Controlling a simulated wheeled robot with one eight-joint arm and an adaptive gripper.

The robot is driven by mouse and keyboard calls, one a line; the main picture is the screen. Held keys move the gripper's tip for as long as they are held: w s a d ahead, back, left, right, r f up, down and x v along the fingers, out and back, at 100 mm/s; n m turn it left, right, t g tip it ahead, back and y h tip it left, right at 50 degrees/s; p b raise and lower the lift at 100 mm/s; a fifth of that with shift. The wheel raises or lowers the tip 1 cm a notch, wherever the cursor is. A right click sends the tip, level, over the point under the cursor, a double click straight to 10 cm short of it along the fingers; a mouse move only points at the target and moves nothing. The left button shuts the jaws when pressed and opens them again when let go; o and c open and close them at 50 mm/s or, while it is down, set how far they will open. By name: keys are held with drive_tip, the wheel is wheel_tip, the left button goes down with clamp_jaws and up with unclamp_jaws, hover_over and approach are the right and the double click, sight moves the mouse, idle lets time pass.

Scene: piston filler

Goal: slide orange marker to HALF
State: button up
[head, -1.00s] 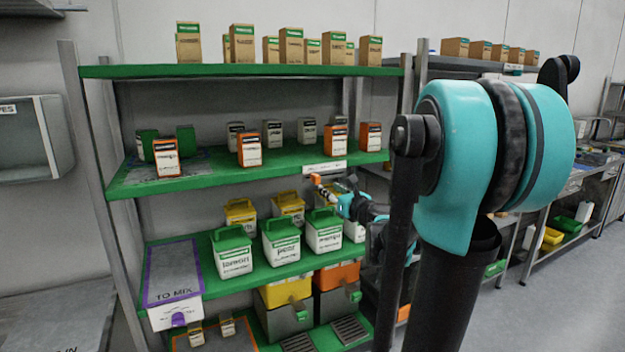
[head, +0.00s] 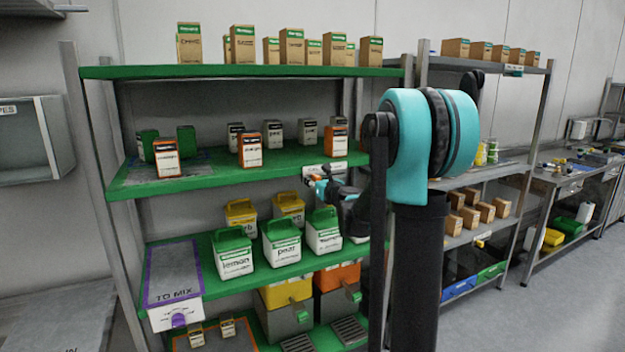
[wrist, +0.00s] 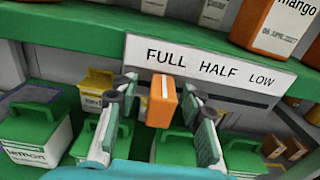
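The orange marker (wrist: 163,101) is a small block with a pale line on its top. In the wrist view it is in front of the white scale label (wrist: 208,67), below the word FULL and left of HALF. A dark slot runs along the label to its right. My gripper (wrist: 161,103) is open, with one finger on each side of the marker and a visible gap to both. In the head view my gripper (head: 330,190) is just below the label (head: 325,169) on the middle shelf's front edge, and the marker is small and partly hidden there.
The green middle shelf (head: 215,171) carries small cartons above the label. Green-lidded tubs (head: 281,243) and yellow-lidded tubs (head: 240,214) stand on the shelf below my gripper. A second rack (head: 490,190) with cardboard boxes stands to the right.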

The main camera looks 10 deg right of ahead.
clamp_jaws()
idle(0.7)
